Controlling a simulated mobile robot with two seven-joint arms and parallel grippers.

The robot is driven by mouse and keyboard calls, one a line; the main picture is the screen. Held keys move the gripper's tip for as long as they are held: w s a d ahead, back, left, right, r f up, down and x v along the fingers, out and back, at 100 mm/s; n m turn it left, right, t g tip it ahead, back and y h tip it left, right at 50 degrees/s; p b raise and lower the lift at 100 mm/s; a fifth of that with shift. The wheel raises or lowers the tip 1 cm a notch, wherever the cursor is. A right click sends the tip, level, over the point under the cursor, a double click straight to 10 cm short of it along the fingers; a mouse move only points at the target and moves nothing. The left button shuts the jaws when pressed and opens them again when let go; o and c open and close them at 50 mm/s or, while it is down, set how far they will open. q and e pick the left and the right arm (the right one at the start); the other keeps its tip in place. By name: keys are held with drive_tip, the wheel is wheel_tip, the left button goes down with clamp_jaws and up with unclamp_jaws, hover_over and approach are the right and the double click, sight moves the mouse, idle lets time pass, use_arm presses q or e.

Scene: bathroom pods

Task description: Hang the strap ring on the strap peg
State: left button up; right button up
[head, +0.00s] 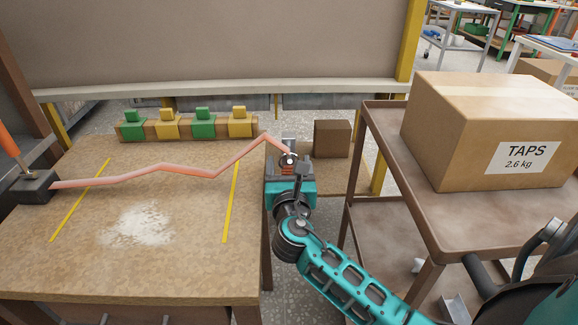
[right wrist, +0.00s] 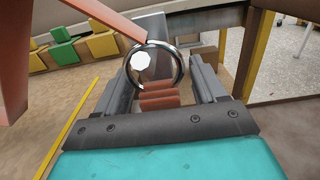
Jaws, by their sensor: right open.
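A salmon-coloured strap (head: 190,168) runs from a dark block (head: 27,187) at the table's left, rising to a metal strap ring (right wrist: 180,72) at the right. The pale end of what looks like the strap peg (right wrist: 141,61) shows inside the ring's opening, in front of a grey upright block (right wrist: 150,28). The ring looks to be around the peg; how far on it sits I cannot tell. My right gripper (head: 289,162) is open, its fingers on either side of a ribbed orange piece (right wrist: 158,100) below the ring. My left gripper is not in view.
Green and yellow blocks (head: 204,124) stand on a wooden strip at the table's back. A brown box (head: 332,138) is right of the gripper. A cart (head: 385,140) with a TAPS carton (head: 470,120) stands at right.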

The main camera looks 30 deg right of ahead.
drive_tip(key=shift+s+a, duration=0.1)
drive_tip(key=p+v, duration=0.1)
drive_tip(key=v, duration=1.1)
drive_tip(key=shift+s+a, duration=0.2)
drive_tip(key=shift+s, duration=0.1)
drive_tip(key=shift+f, duration=0.1)
